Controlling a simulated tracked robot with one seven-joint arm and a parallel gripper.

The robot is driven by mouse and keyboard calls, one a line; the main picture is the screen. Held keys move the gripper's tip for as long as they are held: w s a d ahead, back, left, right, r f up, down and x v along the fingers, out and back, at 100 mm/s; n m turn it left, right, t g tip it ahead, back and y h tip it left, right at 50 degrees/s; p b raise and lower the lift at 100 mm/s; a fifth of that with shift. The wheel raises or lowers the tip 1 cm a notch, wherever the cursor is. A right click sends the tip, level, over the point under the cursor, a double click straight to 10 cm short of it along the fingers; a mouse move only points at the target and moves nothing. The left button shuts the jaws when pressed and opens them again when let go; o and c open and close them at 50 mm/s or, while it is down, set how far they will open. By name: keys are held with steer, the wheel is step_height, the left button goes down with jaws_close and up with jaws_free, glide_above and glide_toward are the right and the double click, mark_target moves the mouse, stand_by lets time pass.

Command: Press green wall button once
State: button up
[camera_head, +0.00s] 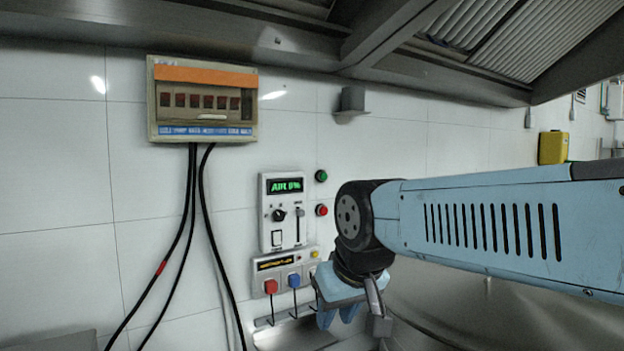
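The green wall button (321,176) is a small round button on the white tiled wall, to the right of the control panel's display. A red button (321,210) sits just below it. My gripper (339,318) hangs below my blue arm, pointing down, in front of the lower panel's right side. It is lower than the green button and slightly to its right in the picture, not touching it. Two light-blue fingers show with a gap between them, and nothing is seen between them. The green button is fully visible, close to the upper left of my arm's black wrist joint.
A control panel (284,236) with a green-lit display is left of the buttons. Below it, a panel (285,265) has red and blue knobs. A breaker box (206,72) with hanging black cables (186,215) is upper left. A metal hood (300,50) spans above; a steel surface (470,310) lies lower right.

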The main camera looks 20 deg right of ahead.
jaws_close()
stand_by(1.4)
